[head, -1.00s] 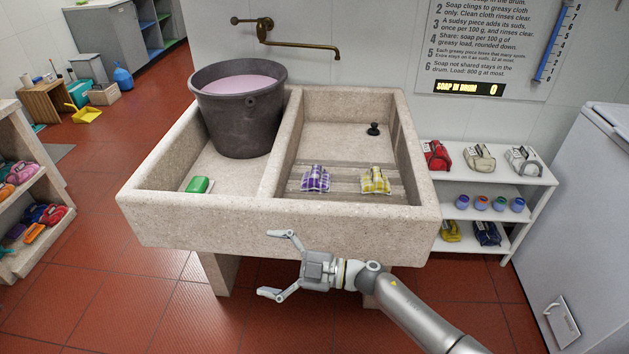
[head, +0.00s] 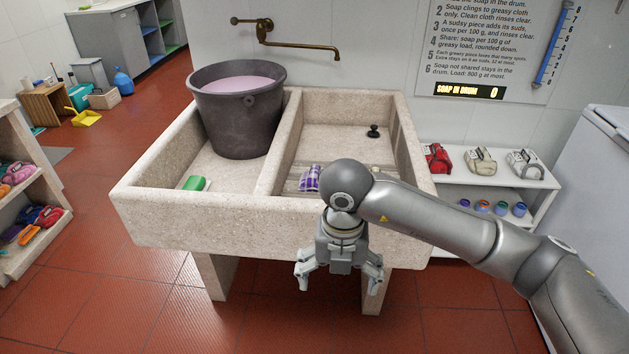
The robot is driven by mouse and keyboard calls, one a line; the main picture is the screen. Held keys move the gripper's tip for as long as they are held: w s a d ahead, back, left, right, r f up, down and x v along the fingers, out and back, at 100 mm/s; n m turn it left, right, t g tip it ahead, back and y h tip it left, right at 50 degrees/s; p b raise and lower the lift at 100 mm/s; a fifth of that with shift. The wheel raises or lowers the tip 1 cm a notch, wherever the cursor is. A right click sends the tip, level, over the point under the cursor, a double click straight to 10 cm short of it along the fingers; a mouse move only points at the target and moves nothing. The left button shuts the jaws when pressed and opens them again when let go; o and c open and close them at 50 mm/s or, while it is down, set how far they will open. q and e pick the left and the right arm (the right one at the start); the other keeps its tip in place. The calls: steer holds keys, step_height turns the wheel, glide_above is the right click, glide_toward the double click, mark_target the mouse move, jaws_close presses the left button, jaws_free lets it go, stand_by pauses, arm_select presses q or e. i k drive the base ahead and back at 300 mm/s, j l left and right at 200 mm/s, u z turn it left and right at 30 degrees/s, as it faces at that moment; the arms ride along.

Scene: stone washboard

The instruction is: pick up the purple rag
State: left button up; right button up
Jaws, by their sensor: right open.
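The purple rag (head: 309,178), a purple and white folded checked cloth, lies on the ribbed floor of the right basin of the stone washboard sink (head: 190,218). My arm hides its right edge. My right gripper (head: 339,284) is open and empty. It points down in front of the sink's front wall, lower in the picture than the rag and apart from it. The yellow checked rag beside the purple one is hidden behind my right arm. My left gripper is not in view.
A dark bucket (head: 238,118) with pinkish liquid and a green soap bar (head: 195,183) are in the left basin. A black plug (head: 374,131) is at the right basin's back. A white shelf (head: 510,178) with bundles and jars stands right. A brass tap (head: 300,45) overhangs.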

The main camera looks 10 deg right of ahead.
mark_target(309, 182)
steer(key=i, duration=1.5)
